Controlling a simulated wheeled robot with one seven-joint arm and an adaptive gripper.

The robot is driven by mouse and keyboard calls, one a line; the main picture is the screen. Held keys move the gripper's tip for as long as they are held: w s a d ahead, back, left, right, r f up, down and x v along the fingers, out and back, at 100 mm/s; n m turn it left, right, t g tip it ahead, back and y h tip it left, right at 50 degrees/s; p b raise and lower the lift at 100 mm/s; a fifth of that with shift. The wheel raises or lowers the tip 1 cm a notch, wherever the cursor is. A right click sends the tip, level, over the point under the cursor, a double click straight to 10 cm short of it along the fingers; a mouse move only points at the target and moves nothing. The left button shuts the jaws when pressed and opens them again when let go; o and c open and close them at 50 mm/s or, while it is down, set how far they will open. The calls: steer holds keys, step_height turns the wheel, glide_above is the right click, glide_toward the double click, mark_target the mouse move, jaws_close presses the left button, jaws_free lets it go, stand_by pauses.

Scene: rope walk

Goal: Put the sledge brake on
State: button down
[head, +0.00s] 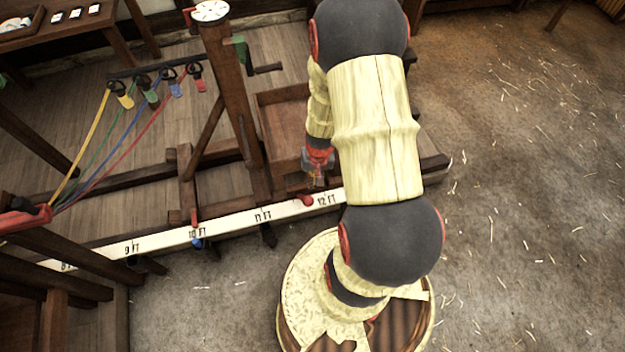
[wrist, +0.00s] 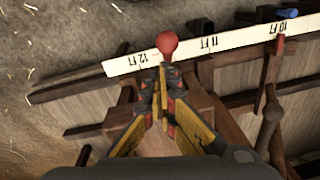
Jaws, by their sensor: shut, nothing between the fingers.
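My gripper (head: 318,180) is shut and empty, pointing down over the wooden sledge frame beside the white scale board. In the wrist view my gripper's tips (wrist: 162,72) meet just below a red ball knob (wrist: 167,43). The red knob (head: 305,200) also shows in the head view by the 12 FT mark; I cannot tell whether the tips touch it. The sledge (head: 255,150) has a tall post with a dial on top.
The white scale board (head: 150,246) runs along the frame's near edge. A blue knob (head: 197,243) and a small red piece (head: 193,216) sit by the 10 FT mark. Coloured strands (head: 100,150) run to hooks at left. The straw-strewn floor (head: 530,200) at right is clear.

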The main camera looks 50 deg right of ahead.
steer(key=shift+s+a+r+p, duration=0.1)
steer(key=shift+s+r+p, duration=0.15)
steer(key=shift+r, duration=0.45)
steer(key=shift+s+a+r+p, duration=0.15)
steer(key=shift+s+r, duration=0.15)
steer(key=shift+r, duration=0.4)
steer(key=shift+s+a+r+p, duration=0.1)
steer(key=shift+s+r+p, duration=0.15)
steer(key=shift+r, duration=0.45)
steer(key=s+a+r+g+y, duration=0.1)
steer(key=s+a, duration=0.2)
steer(key=s, duration=0.1)
steer(key=a+r+n+t, duration=0.1)
steer(key=a+r, duration=0.4)
steer(key=r, duration=0.7)
steer(key=w+a+r+n+t, duration=0.1)
steer(key=a+r+n, duration=0.3)
steer(key=r, duration=0.8)
steer(key=a+r+n+t+h, duration=0.1)
steer(key=a+r+n+t, duration=0.2)
steer(key=a+r, duration=0.5)
step_height(320, 180, up, 4)
steer(key=shift+w+r, duration=0.15)
steer(key=shift+w, duration=0.2)
